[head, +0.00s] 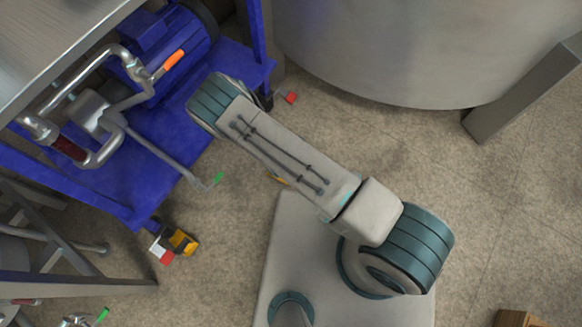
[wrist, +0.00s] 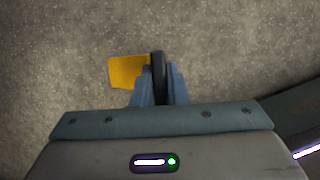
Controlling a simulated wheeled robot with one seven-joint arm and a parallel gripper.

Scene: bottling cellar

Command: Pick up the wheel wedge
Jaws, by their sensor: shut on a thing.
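The wheel wedge shows in the wrist view as a yellow block (wrist: 128,71) with a black part (wrist: 158,66) at its right. My gripper (wrist: 158,88) is shut on the black part, with a blue-grey finger at each side of it. The yellow part sticks out to the left of the fingers. In the head view my arm hides the gripper. A small yellow sliver (head: 279,180), which looks like part of the wedge, shows at the arm's lower edge. I cannot tell how high the wedge is.
A blue pump trolley (head: 160,150) stands at the left. A yellow and black block (head: 184,241) lies by its near corner, next to a red and white piece (head: 162,252). A large steel tank (head: 400,50) stands at the back. The floor at the right is mostly clear.

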